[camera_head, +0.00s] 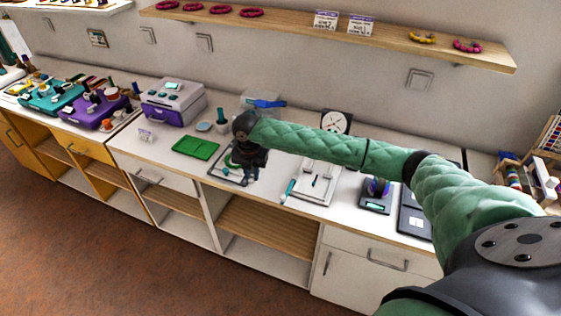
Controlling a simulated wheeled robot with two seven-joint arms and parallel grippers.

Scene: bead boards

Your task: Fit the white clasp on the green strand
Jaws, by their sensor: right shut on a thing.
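My right gripper (251,172) is dark and points down over the grey bead board (217,173) on the white counter. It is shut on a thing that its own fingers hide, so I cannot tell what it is. Part of a green strand (229,161) shows on the board just left of the gripper; the rest is covered by it. I cannot make out the white clasp. Whether the held thing touches the strand or board is too small to tell. My left gripper is not in view.
A green tray (196,147) lies left of the board, and a white tray (313,193) with a teal-handled tool (287,190) lies to its right. A small scale (375,207) stands farther right. A purple and white machine (173,105) stands back left. The counter's front edge is close.

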